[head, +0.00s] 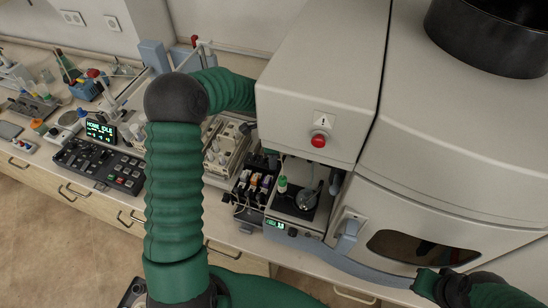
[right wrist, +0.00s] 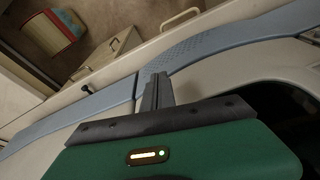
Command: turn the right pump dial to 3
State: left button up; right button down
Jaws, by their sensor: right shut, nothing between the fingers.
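The pump unit (head: 300,208) stands in the recess under the spectrometer's overhanging housing in the head view, with a round metal part on top. Its front has a small lit green display (head: 275,224) and small dark controls beside it; dial marks and digits are too small to read. My right gripper (right wrist: 155,93) is shut and empty over the blue-grey edge strip.
A block with coloured cassettes (head: 257,187) stands left of the pump unit. The large beige spectrometer (head: 455,130) fills the right side. A red button (head: 318,139) is on the housing. A black keypad (head: 98,166) and lab items crowd the bench at left. Floor lies in front.

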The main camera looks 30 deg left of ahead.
pick_arm(q)
grip_shut()
jog(key=shift+d+r+m+p, duration=0.1)
jog(key=shift+m+p, duration=1.05)
jog(key=shift+m, duration=0.15)
jog(key=shift+m+p, duration=0.8)
jog(key=shift+m, duration=0.9)
jog(key=shift+f, duration=0.2)
jog(key=shift+o, duration=0.4)
grip_release()
jog(key=o, duration=0.4)
jog(key=shift+w, duration=0.15)
